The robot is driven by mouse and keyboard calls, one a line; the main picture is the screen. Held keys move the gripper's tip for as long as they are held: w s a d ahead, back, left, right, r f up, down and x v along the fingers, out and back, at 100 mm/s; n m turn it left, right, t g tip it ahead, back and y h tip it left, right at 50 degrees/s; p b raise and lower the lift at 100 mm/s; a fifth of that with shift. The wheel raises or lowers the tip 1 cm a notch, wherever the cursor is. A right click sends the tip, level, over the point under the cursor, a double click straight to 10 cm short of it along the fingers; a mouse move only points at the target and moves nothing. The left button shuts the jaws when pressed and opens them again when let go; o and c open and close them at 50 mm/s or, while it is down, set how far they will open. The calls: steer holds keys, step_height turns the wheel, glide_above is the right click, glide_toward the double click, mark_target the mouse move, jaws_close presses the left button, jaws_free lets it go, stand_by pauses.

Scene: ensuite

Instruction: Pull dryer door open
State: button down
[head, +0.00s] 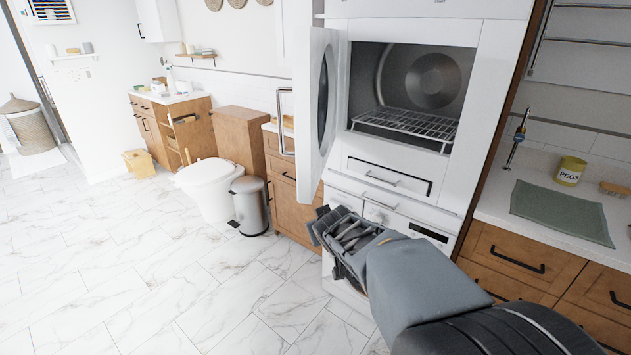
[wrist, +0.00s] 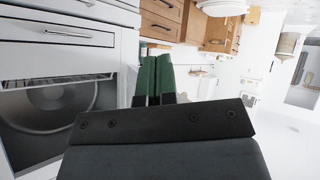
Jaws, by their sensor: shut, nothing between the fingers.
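The dryer (head: 490,95) is a tall white appliance with a round drum back and a wire rack inside. Its white door (head: 319,80) stands swung wide open to the left, with a bar handle (head: 286,120) on its outer face. The dryer's open cavity also shows in the wrist view (wrist: 55,112). My gripper (head: 325,228) is below the door and in front of the dryer's lower part, apart from the handle. In the wrist view its green fingers (wrist: 155,70) are together with nothing between them.
A grey bin (head: 250,204) and a white toilet (head: 207,187) stand left of the dryer. A counter (head: 492,205) with a green cloth (head: 562,211) and a pegs tin (head: 569,170) is on the right. The marble floor (head: 120,270) at left is clear.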

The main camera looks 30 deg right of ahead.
steer(key=w+d+r+n+t+y+p, duration=0.1)
steer(key=w+d+r+n+t+p, duration=0.1)
steer(key=w+d+r+t, duration=0.3)
steer(key=n+g+y+p, duration=0.3)
steer(key=n+y, duration=0.5)
steer(key=y, duration=0.8)
glide_toward(313, 190)
steer(key=shift+t, duration=0.4)
steer(key=p+x, duration=0.1)
steer(key=x, duration=0.3)
steer(key=p+x, duration=0.1)
steer(key=x, duration=0.3)
steer(key=p+x, duration=0.1)
steer(key=x, duration=0.3)
steer(key=shift+f, duration=0.4)
